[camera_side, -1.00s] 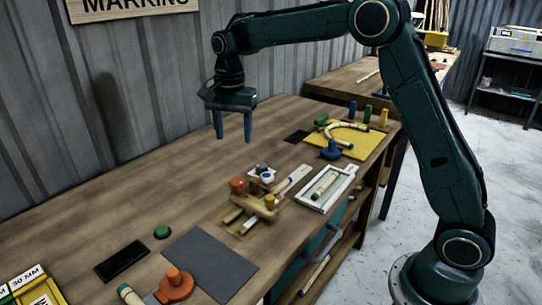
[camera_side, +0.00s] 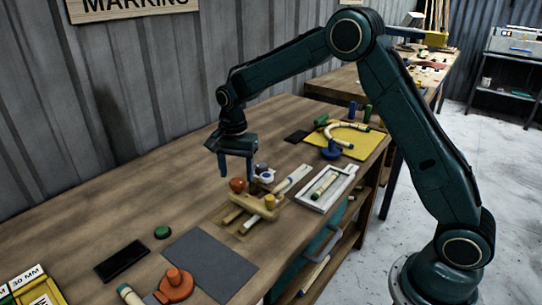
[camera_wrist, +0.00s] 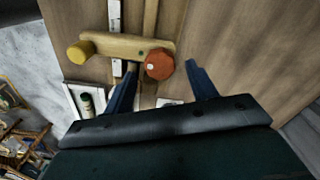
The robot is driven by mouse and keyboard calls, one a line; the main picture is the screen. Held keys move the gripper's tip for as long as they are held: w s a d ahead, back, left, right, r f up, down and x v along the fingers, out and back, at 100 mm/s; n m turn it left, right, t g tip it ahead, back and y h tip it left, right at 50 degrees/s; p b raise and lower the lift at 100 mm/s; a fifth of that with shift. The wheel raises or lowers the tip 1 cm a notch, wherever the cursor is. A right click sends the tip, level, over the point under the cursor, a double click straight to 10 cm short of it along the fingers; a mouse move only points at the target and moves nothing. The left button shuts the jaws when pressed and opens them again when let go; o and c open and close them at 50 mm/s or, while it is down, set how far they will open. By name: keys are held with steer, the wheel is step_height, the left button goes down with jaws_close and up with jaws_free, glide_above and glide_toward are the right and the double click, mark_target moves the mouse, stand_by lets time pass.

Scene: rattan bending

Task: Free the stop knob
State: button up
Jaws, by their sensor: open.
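A wooden fixture (camera_side: 258,207) stands on the bench, with an orange-red knob (camera_side: 237,185) at one end and a yellow knob (camera_side: 270,201) at the other. In the wrist view the orange-red knob (camera_wrist: 159,64) and yellow knob (camera_wrist: 80,52) sit on a wooden crossbar (camera_wrist: 128,46). I cannot tell from any label which is the stop knob. My gripper (camera_side: 236,173) is open and points down just above the orange-red knob. In the wrist view my gripper's fingertips (camera_wrist: 160,67) lie on either side of that knob, without a visible grip.
A grey-and-white part (camera_side: 262,172) stands close behind the fixture. A white tray (camera_side: 322,206) with a rod lies to the right. A yellow board (camera_side: 352,151) with a bent rod and pegs is farther back. A grey mat (camera_side: 212,262) lies in front.

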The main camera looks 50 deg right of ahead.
steer(key=shift+f, duration=1.15)
steer(key=c, duration=1)
